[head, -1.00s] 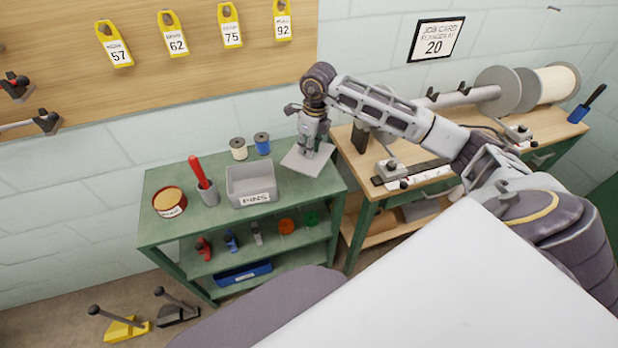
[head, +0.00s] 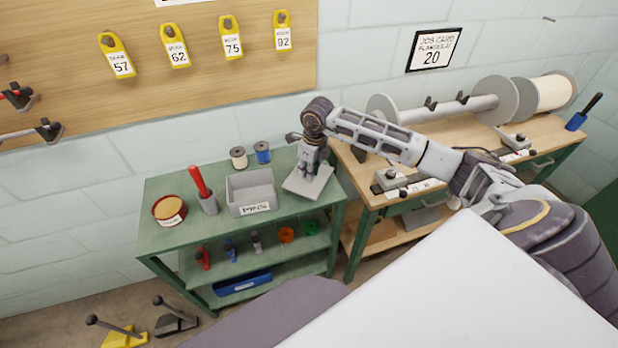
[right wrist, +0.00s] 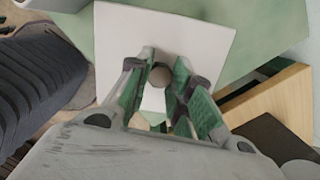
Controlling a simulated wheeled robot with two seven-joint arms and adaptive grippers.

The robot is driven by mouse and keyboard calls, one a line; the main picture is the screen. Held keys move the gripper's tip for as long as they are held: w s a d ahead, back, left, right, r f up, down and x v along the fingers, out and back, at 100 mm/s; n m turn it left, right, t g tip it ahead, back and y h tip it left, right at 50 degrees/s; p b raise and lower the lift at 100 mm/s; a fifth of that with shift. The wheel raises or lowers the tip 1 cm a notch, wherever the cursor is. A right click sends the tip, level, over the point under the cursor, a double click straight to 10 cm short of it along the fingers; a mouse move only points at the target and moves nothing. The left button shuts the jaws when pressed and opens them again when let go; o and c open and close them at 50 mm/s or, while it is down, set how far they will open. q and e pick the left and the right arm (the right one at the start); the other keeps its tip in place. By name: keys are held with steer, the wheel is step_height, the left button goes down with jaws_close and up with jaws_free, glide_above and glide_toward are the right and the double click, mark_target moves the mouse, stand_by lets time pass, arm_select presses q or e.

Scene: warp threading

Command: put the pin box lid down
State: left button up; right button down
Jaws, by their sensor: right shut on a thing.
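The grey pin box (head: 251,187), labelled PINS, stands open on the top of the green shelf unit (head: 222,219). Its flat grey lid (head: 297,186) is at the right end of that top, to the right of the box. My right gripper (head: 309,172) points down over the lid and is shut on its knob. In the right wrist view the knob (right wrist: 160,76) sits between the fingers, with the pale lid plate (right wrist: 205,37) behind it. I cannot tell whether the lid touches the shelf top. My left gripper is not in view.
A red-handled tool in a grey cup (head: 208,203), a round tin (head: 169,208) and two thread spools (head: 262,152) share the shelf top. The wooden workbench (head: 430,175) with a large roller stands close on the right.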

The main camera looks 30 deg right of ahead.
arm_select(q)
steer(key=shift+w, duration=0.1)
arm_select(e)
steer(key=shift+f, duration=2)
steer(key=c, duration=1.3)
jaws_free()
steer(key=shift+c, duration=0.2)
steer(key=shift+o, duration=0.4)
